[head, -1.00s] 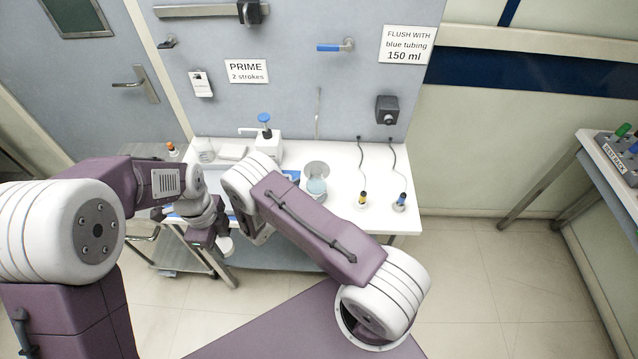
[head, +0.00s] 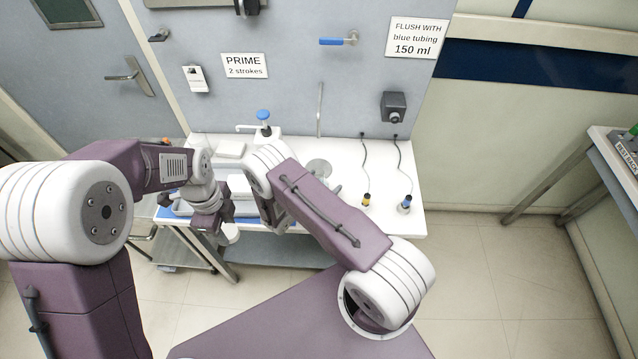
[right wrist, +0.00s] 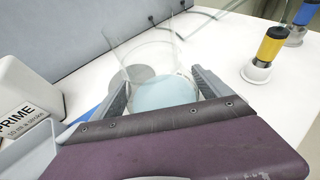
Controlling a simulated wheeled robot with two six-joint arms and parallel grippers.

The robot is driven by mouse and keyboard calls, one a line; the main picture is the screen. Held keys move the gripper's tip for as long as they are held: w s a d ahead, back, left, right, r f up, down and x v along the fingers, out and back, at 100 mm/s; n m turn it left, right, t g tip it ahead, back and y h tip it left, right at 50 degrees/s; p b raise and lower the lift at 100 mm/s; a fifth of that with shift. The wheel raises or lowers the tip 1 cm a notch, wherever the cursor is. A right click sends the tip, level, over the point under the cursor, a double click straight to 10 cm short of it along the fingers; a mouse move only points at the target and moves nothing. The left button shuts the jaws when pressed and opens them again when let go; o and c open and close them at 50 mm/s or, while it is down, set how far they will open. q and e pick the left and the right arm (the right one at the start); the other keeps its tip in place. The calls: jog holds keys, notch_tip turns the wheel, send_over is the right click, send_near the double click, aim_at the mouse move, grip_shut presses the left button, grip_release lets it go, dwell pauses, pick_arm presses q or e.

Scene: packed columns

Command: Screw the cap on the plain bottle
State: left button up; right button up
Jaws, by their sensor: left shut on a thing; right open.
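My left gripper (head: 212,224) is shut on a small white object (head: 231,233) in front of the bench's front edge. I cannot tell whether this is the cap or the plain bottle; the fingers hide part of it. My right gripper (right wrist: 162,92) is open in the right wrist view. A clear beaker (right wrist: 150,62) with pale blue contents shows between and beyond its fingers; I cannot tell whether they touch it. I cannot make out the plain bottle for certain.
The white bench (head: 381,222) holds a blue-topped pump bottle (head: 264,131), which stands close on the left in the right wrist view (right wrist: 28,105). Yellow-collared (head: 366,200) and blue-collared (head: 405,203) corded probes stand at right. A round drain (head: 320,167) lies behind my right arm.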

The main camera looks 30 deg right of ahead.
pick_arm(q)
jog(key=shift+s+a+r, duration=0.15)
jog(key=shift+s+a, duration=0.15)
jog(key=shift+s, duration=0.2)
pick_arm(e)
jog(key=shift+s+a+r, duration=0.25)
jog(key=shift+s+r, duration=0.1)
jog(key=shift+s, duration=0.1)
pick_arm(q)
jog(key=shift+s+a, duration=0.1)
jog(key=shift+s, duration=0.05)
pick_arm(e)
jog(key=shift+s, duration=0.1)
jog(key=shift+c, duration=0.6)
pick_arm(q)
jog(key=shift+w, duration=0.3)
pick_arm(e)
jog(key=shift+w+f, duration=0.15)
jog(key=shift+w, duration=0.05)
jog(key=c, duration=1.5)
pick_arm(q)
jog(key=shift+s, duration=0.1)
pick_arm(e)
grip_shut()
